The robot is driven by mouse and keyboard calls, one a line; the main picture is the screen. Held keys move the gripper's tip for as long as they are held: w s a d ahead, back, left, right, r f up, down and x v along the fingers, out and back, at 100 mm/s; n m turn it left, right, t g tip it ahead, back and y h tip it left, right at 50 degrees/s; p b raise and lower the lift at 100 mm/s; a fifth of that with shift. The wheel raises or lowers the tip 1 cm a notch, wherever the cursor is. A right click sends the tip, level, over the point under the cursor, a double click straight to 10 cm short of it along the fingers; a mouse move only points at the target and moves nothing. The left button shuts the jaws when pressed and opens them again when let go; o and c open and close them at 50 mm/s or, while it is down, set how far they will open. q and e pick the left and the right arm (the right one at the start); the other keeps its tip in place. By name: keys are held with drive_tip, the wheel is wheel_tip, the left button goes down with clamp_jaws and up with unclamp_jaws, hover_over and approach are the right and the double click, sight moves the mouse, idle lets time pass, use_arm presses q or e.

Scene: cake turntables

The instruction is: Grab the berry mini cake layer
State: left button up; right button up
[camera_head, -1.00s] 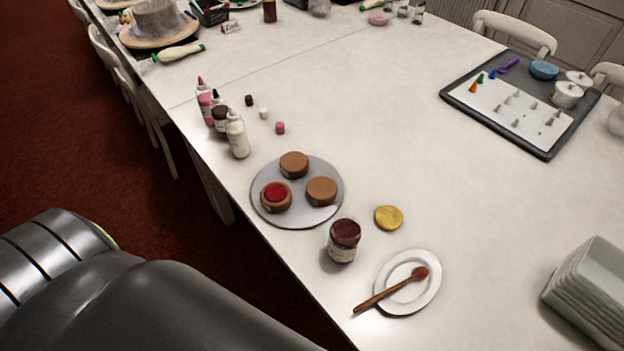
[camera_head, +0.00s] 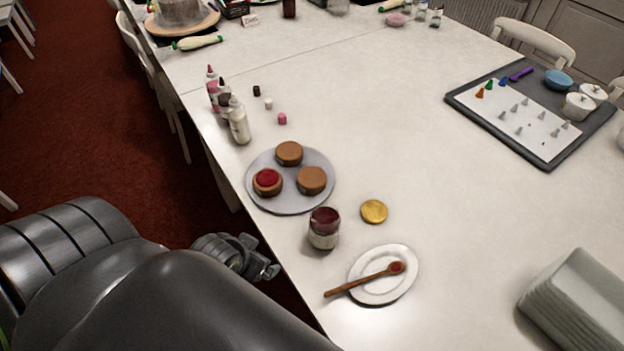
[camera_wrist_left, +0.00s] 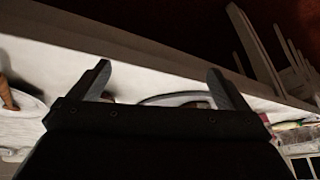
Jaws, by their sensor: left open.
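Three mini cake layers stand on a round grey plate (camera_head: 290,202) near the table's left edge. One layer has a red berry topping (camera_head: 267,178) and is at the plate's left. Two plain brown layers are at the back (camera_head: 289,153) and at the right (camera_head: 312,180). My left gripper (camera_head: 268,271) is beside the table edge, in front of the plate and apart from it. In the left wrist view my left gripper (camera_wrist_left: 158,85) is open and empty, with the table edge beyond its fingers. My right gripper is not in view.
A dark red jam jar (camera_head: 324,229), a gold lid (camera_head: 373,211) and a white saucer (camera_head: 396,289) with a wooden spoon (camera_head: 362,281) are right of the plate. Squeeze bottles (camera_head: 238,121) stand behind it. Stacked trays (camera_head: 575,300) are at far right. The table centre is clear.

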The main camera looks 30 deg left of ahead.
use_arm(q)
drive_tip(key=w+a+r+t+h, duration=0.2)
drive_tip(key=w+r+t, duration=0.45)
drive_tip(key=w, duration=0.55)
approach(310, 178)
drive_tip(key=x, duration=0.6)
drive_tip(key=shift+f, duration=0.15)
drive_tip(key=shift+x, duration=2.85)
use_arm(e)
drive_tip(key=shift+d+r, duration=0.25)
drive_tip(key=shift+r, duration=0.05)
